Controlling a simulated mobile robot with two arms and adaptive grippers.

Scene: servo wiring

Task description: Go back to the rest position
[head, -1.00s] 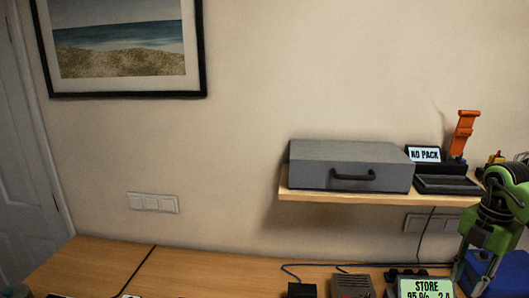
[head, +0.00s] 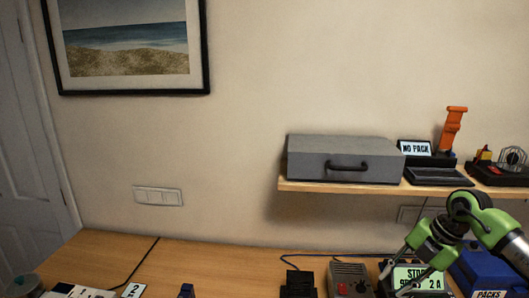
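My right gripper (head: 392,284) is low at the right of the head view, at the end of my green and grey arm. Its two grey fingers point down and to the left, with a gap between them and nothing seen in the gap. They pass in front of the display reading "STORE" (head: 432,281) and cover part of it. Whether they touch it cannot be told. My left gripper is out of view.
A shelf (head: 300,187) carries a grey case (head: 340,160), a "NO PACK" display (head: 415,148) and an orange tool (head: 453,128). Below, the wooden table (head: 220,265) holds a grey box with a red switch (head: 349,279) and a blue "PACKS" box (head: 480,272). The table's left middle is largely clear.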

